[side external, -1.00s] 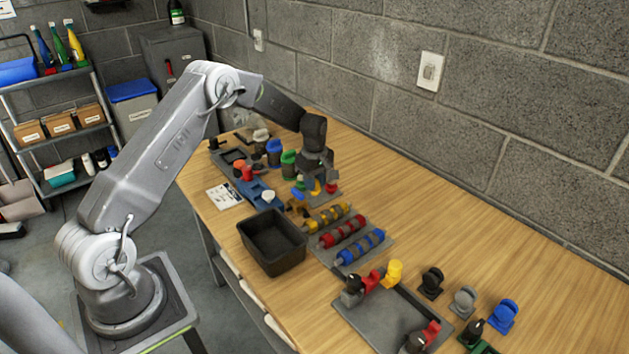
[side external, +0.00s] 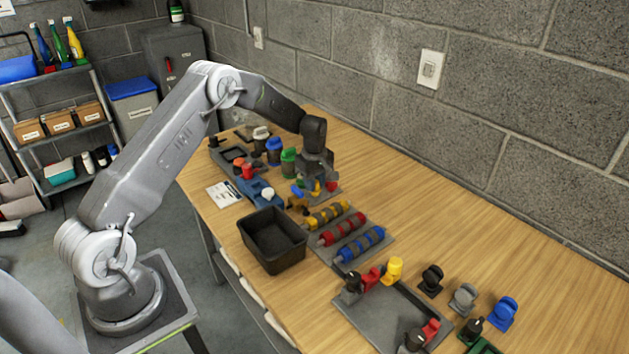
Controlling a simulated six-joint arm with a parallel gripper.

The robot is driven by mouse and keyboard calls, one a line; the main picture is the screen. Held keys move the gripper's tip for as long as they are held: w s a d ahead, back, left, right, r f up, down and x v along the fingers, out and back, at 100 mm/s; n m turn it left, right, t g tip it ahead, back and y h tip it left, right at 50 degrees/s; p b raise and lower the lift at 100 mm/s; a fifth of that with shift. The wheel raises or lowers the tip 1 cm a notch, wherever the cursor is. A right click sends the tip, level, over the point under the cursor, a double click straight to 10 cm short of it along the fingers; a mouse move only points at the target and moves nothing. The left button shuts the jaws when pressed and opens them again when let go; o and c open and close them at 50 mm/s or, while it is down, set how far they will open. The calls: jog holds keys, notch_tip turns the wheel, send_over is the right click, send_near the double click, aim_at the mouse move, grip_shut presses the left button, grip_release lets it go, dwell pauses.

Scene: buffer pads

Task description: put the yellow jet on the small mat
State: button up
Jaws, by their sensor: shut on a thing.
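My gripper (side external: 317,182) points down at the far middle of the bench, low over a small grey pad (side external: 328,197). It is shut on a small piece, which the fingers largely hide. A yellow bit (side external: 316,187) shows at the fingertips and looks like the held jet, but its shape is too small to make out. A red piece (side external: 332,186) is just right of the fingers and a blue piece (side external: 297,191) just left. I cannot tell whether the yellow bit touches the pad. Which surface is the small mat is not clear from this view.
A black bin (side external: 272,240) stands in front of my gripper. A rack of yellow, red and blue rollers (side external: 342,235) lies beside it. A grey tray (side external: 385,318) holds red, yellow and dark parts. Green and blue jars (side external: 288,160) stand left of my gripper. The bench's right rear is clear.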

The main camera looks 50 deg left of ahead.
jog(key=shift+f, duration=0.55)
jog(key=o, duration=1)
notch_tip(320, 180, up, 14)
jog(key=s+d+r+m+t, duration=0.1)
jog(key=s+d+r+m, duration=0.4)
jog(key=r, duration=0.4)
jog(key=s+d+r+m+t, duration=0.2)
jog(key=s+d+r+m, duration=0.3)
jog(key=s, duration=0.4)
jog(key=s+d+r+m+t, duration=0.1)
jog(key=s+d+r+m, duration=0.25)
jog(key=s+d, duration=0.35)
jog(key=s+d+f+m+t, duration=0.1)
jog(key=s+m, duration=0.3)
jog(key=s, duration=0.7)
jog(key=shift+d+f+t, duration=0.3)
jog(key=shift+d+f, duration=0.35)
jog(key=shift+f, duration=0.05)
